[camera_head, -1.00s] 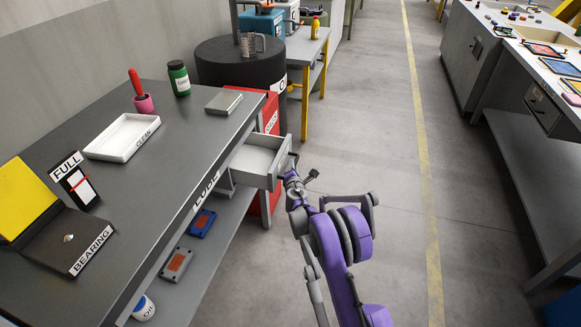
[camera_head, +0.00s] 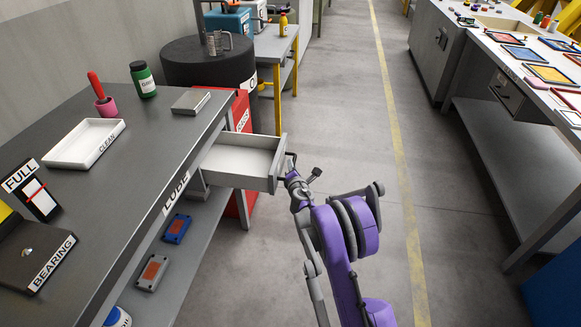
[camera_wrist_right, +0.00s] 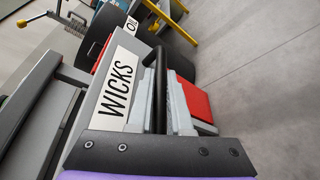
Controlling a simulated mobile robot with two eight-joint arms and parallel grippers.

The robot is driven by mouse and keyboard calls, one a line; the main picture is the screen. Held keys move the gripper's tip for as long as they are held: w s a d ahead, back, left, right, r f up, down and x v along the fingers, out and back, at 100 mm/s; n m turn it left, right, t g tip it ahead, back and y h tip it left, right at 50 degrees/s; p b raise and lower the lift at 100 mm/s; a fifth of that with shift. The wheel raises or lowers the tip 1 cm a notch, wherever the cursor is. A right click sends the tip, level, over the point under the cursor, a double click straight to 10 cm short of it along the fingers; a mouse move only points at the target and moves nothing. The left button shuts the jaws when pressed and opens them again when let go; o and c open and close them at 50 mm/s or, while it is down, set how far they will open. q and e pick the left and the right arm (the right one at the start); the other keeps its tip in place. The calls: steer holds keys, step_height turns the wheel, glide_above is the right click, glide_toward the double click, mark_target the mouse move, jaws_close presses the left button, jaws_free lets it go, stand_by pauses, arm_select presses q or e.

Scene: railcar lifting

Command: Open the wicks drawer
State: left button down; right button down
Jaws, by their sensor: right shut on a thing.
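The wicks drawer (camera_head: 240,158) is pulled out from under the grey lube bench (camera_head: 122,178). Its white inside shows and looks empty in the head view. Its front with the WICKS label (camera_wrist_right: 118,88) fills the middle of the right wrist view. My right gripper (camera_head: 290,174) is at the drawer front and shut on its dark bar handle (camera_wrist_right: 158,85). The gripper's pale fingers (camera_wrist_right: 168,105) lie on both sides of the bar in the right wrist view. My left gripper is not in view.
The bench top holds a white CLEAN tray (camera_head: 86,144), a green bottle (camera_head: 143,79), a pink cup (camera_head: 106,106) and a grey block (camera_head: 191,101). A red cabinet (camera_head: 240,120) and a black drum (camera_head: 210,65) stand behind the drawer. The floor to the right is clear.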

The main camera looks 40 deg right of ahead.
steer(key=c, duration=0.8)
jaws_free()
steer(key=shift+c, duration=0.2)
steer(key=p+v, duration=0.1)
steer(key=v, duration=0.9)
steer(key=shift+s+a, duration=0.3)
steer(key=shift+r, duration=0.1)
